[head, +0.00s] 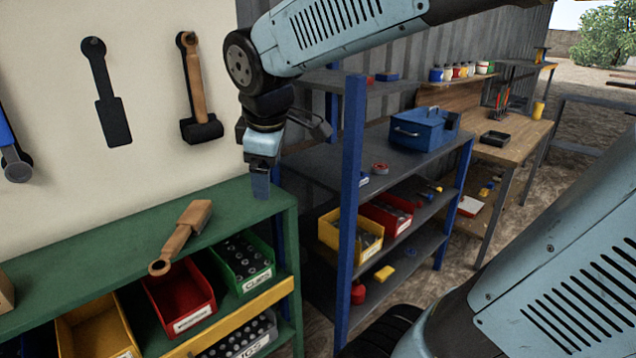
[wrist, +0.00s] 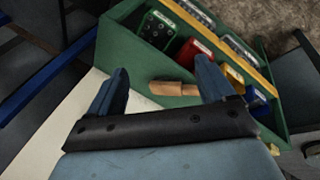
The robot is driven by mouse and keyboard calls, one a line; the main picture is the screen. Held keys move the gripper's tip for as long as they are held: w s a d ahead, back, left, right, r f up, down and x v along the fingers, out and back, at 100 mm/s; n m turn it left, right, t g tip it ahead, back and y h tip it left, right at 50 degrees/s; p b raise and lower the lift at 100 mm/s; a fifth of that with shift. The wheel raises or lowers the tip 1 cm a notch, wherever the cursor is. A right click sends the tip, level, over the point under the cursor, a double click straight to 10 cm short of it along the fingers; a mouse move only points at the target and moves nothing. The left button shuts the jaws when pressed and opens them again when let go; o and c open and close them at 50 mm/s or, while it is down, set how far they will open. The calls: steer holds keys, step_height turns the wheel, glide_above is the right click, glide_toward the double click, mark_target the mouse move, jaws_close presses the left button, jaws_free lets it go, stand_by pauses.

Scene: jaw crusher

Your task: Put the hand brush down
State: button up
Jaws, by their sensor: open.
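The wooden hand brush (head: 186,232) lies on the top of the green bench (head: 95,248). The end of its handle, with a hole, reaches the front edge of the top above the red bin. My gripper (head: 261,192) is open and empty, above the right end of the bench, to the right of the brush and apart from it. In the wrist view, the two blue fingers of my gripper (wrist: 161,68) stand wide apart, and the brush (wrist: 173,88) shows beyond them on the green top.
Yellow, red (head: 180,297) and green (head: 241,262) bins stand below the bench top. A pale board (head: 60,60) behind holds a hammer (head: 195,90) and a black tool outline (head: 106,100). A blue-post shelf (head: 350,210) with a blue toolbox (head: 424,130) stands to the right.

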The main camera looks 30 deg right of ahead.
steer(key=s+d+m+t, duration=0.1)
steer(key=s+d+m, duration=0.4)
steer(key=s+m, duration=0.3)
steer(key=m, duration=0.3)
steer(key=shift+s+d+f+m+y, duration=0.2)
steer(key=shift+s+d+m+y, duration=0.1)
steer(key=shift+d+y, duration=0.1)
stand_by(0.5)
